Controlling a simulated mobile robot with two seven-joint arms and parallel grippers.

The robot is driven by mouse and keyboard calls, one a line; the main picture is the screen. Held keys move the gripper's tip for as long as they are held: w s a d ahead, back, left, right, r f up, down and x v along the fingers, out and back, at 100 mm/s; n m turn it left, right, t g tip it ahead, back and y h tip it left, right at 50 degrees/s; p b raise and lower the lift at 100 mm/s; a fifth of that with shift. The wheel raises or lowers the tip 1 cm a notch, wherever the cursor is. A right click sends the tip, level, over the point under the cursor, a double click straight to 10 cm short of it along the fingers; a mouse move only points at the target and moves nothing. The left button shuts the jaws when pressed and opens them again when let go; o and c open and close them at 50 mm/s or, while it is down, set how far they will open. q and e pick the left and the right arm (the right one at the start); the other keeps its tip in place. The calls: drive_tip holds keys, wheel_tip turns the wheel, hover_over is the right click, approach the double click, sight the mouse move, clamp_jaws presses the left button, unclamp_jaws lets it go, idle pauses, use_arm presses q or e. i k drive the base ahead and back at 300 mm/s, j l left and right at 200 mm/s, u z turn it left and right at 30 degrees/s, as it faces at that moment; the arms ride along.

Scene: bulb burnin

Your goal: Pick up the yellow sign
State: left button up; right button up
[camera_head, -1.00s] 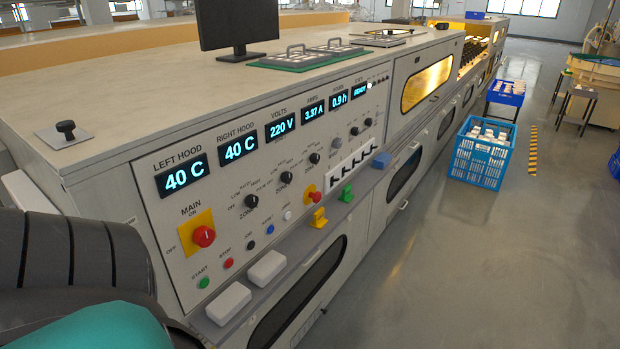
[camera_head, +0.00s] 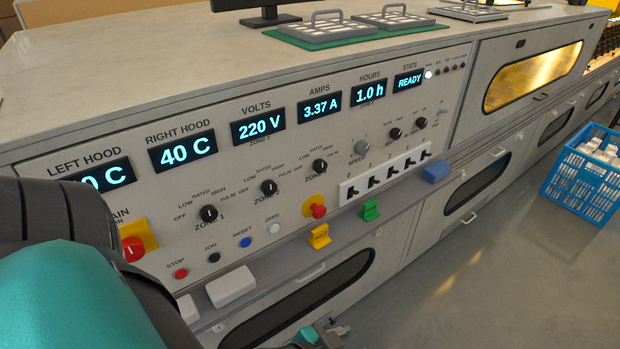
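The yellow sign (camera_head: 319,237) is a small folded piece with dark lettering. It stands on the narrow ledge along the front of the control panel, below the red knob on the yellow plate. Nothing touches it but the ledge. My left arm, black and teal, fills the lower left. A small grey and teal part of mine (camera_head: 322,336) shows at the bottom edge, below and apart from the sign. It seems to be my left gripper, but its fingers are not clear. My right gripper is not in view.
A green sign (camera_head: 370,210) and a blue block (camera_head: 437,172) stand farther right on the ledge. White blocks (camera_head: 231,287) lie to the left. Switches and knobs face the ledge. A blue crate (camera_head: 582,190) is on the floor at right; floor before it is clear.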

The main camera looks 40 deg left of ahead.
sight(319, 238)
drive_tip(key=i+u, duration=0.25)
drive_tip(key=u, duration=0.15)
drive_tip(key=i+l+u, duration=0.15)
drive_tip(key=u, duration=0.25)
drive_tip(key=i+l+u, duration=0.2)
drive_tip(key=u, duration=0.2)
drive_tip(key=i, duration=0.05)
